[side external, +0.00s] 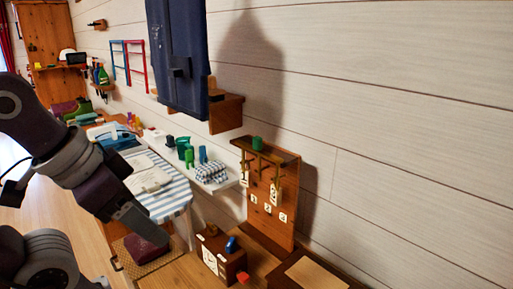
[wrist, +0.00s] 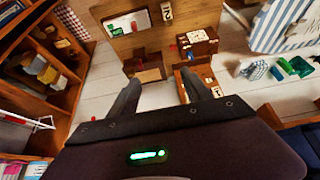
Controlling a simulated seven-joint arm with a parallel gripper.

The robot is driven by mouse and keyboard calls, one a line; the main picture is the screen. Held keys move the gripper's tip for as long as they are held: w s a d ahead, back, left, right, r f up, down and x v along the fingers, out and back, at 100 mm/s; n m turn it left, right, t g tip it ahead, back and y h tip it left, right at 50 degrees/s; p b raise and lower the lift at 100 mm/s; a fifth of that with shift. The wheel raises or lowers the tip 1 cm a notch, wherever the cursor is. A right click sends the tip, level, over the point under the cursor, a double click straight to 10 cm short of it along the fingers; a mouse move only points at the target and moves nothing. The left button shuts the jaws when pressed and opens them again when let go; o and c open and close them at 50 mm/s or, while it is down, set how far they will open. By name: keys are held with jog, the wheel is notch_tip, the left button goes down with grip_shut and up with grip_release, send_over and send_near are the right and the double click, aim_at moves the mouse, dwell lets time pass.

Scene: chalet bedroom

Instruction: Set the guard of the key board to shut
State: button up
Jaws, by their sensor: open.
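The key board (side external: 286,215) is an upright wooden panel against the white plank wall in the side external view. Keys with white number tags hang near its upper part, and smaller white labels sit below them.
A wooden box (side external: 209,262) with white labels, a blue item and a red item stands below the board. A white shelf (side external: 222,186) with bottles and a checked bundle is left of it. A dark blue hanging cloth (side external: 180,60) is above. A striped ironing board (side external: 176,200) is further left.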

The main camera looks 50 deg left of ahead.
dwell(0.3)
jog(key=shift+c, duration=0.9)
notch_tip(320, 180, up, 6)
jog(key=shift+f, duration=0.25)
jog(key=shift+c, duration=0.6)
jog(key=n+t+y, duration=0.1)
jog(key=t+y, duration=0.2)
jog(key=t, duration=0.3)
send_near(255, 143)
jog(key=w+a+t+h, duration=0.2)
jog(key=w+t, duration=0.3)
jog(key=shift+m+t+h, duration=0.5)
jog(key=shift+t, duration=0.2)
notch_tip(255, 143, down, 5)
jog(key=shift+w+a+r, duration=0.1)
jog(key=shift+w+a, duration=0.05)
jog(key=shift+w, duration=0.3)
jog(key=w, duration=0.6)
jog(key=shift+w, duration=0.25)
